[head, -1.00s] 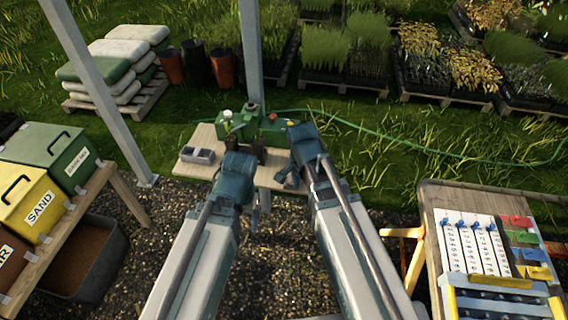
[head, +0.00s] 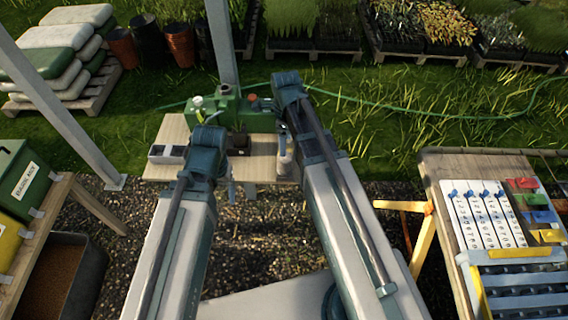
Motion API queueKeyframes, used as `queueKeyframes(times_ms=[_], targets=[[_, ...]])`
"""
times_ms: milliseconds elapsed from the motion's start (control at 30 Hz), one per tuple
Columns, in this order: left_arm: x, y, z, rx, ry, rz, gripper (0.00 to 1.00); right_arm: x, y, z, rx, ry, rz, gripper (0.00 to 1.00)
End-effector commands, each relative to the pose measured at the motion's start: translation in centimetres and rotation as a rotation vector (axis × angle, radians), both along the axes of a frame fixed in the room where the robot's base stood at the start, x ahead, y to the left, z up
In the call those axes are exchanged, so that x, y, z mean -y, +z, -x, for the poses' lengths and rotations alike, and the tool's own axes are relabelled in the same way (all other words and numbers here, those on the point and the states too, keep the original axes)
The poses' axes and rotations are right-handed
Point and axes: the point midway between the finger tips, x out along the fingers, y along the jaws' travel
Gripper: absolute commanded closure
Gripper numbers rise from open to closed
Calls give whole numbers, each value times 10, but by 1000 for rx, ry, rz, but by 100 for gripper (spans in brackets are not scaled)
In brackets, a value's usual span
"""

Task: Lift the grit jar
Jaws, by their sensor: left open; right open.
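A small pale, clear-looking jar (head: 285,166), which I take for the grit jar, stands at the right part of the wooden table (head: 262,170). Its upper part is close to my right gripper (head: 282,132), whose jaws are open above or around it; the arm hides part of this, and I cannot tell if they touch. My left gripper (head: 229,183) is open and empty near the table's front edge, left of the jar, partly hidden by its own wrist.
A green box with white and orange caps (head: 205,112), a dark pot (head: 240,143) and a grey two-part tray (head: 167,153) stand on the table. A metal post (head: 221,45) rises behind. Side benches hold bins (head: 24,178) at left and a tray (head: 515,280) at right.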

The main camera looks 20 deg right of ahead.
Motion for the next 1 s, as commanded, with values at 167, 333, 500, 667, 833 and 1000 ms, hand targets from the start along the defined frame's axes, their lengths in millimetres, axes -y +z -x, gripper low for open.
queueKeyframes(times_ms=[167,333,500,667,833,1000], targets=[[0,-29,0,0,1,0,24,0,-29,0,0,1,0,24],[0,-53,0,0,1,0,24,0,-53,0,0,2,0,24],[0,-74,0,0,1,0,24,0,-74,0,0,2,0,24],[0,-79,0,0,1,0,24,0,-79,0,0,2,0,24],[0,-79,0,0,1,0,24,0,-79,0,0,2,0,24],[0,-92,0,0,1,0,24,1,-92,-1,0,2,0,24]])
